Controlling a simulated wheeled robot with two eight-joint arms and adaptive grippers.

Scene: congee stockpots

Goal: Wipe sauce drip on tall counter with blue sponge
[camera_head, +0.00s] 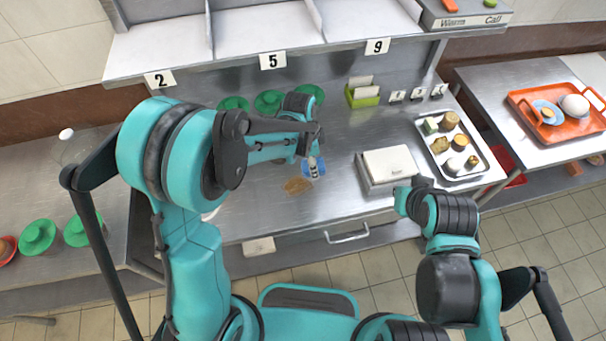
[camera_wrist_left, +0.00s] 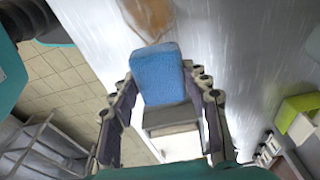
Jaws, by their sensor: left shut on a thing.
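The blue sponge (camera_head: 313,168) is held by my left gripper (camera_head: 308,150) over the steel counter (camera_head: 340,215). In the left wrist view the sponge (camera_wrist_left: 158,72) sticks out between the fingers of my left gripper (camera_wrist_left: 165,98), which is shut on it. A brown sauce drip (camera_head: 297,185) lies on the counter just beside the sponge; it also shows past the sponge's far end in the left wrist view (camera_wrist_left: 148,14). I cannot tell whether the sponge touches the counter. My right gripper (camera_head: 408,197) is near the counter's front right; its fingers are not clear.
A white-topped box (camera_head: 388,163) stands right of the sauce drip. A tray (camera_head: 440,132) of several food items lies further right, and a green holder (camera_head: 362,95) stands behind. Several green lids (camera_head: 268,102) are at the back, partly behind my left arm.

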